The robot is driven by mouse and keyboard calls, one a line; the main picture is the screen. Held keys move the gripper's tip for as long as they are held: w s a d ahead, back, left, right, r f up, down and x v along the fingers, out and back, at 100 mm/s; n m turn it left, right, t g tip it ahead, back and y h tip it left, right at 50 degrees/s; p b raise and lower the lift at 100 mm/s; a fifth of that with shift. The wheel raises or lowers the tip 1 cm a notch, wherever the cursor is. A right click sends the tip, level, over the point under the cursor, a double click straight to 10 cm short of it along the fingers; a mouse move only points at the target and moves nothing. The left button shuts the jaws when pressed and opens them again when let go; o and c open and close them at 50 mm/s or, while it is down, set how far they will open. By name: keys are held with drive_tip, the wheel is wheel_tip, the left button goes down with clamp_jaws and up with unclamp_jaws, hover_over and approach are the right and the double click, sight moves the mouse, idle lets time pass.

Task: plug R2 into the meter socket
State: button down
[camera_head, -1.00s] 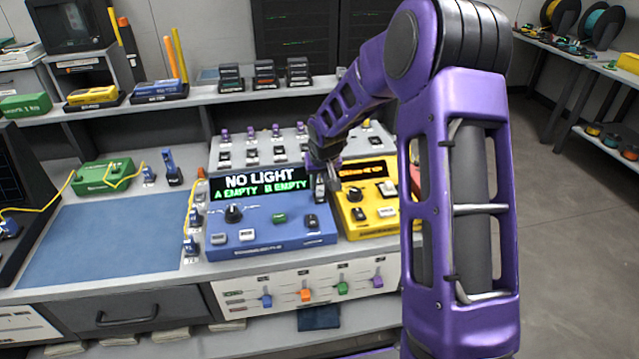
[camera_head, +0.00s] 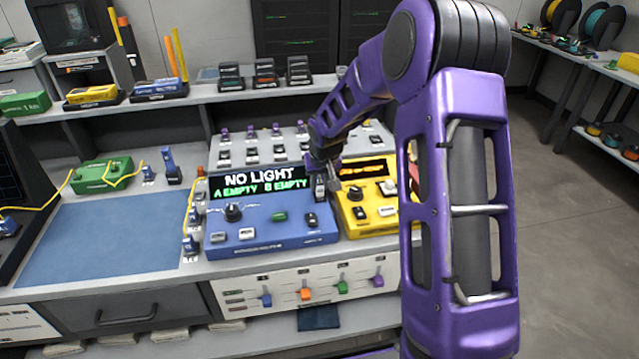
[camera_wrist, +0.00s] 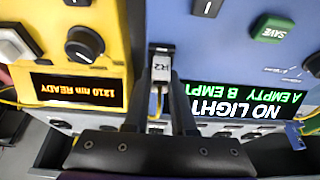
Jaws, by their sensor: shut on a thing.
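My gripper (camera_wrist: 160,92) is shut on the plug R2 (camera_wrist: 161,68), a pale grey connector labelled R2, with a cable running back between the fingers. In the wrist view its front end is close to a small black fitting (camera_wrist: 161,47) beside the blue meter. I cannot tell whether they touch. In the head view the blue meter (camera_head: 270,241) reads NO LIGHT, A EMPTY, B EMPTY. My gripper (camera_head: 321,186) is over the right edge of the meter, and the arm partly hides that spot.
The yellow source box (camera_head: 370,224) stands close to the right of the meter and reads 1310 nm READY in the wrist view. Several small connectors stand on the panel behind. A blue mat (camera_head: 100,240) to the left is clear.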

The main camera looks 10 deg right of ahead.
drive_tip(key=shift+f, duration=0.25)
drive_tip(key=c, duration=0.7)
unclamp_jaws()
drive_tip(key=shift+o, duration=0.2)
drive_tip(key=shift+r, duration=0.1)
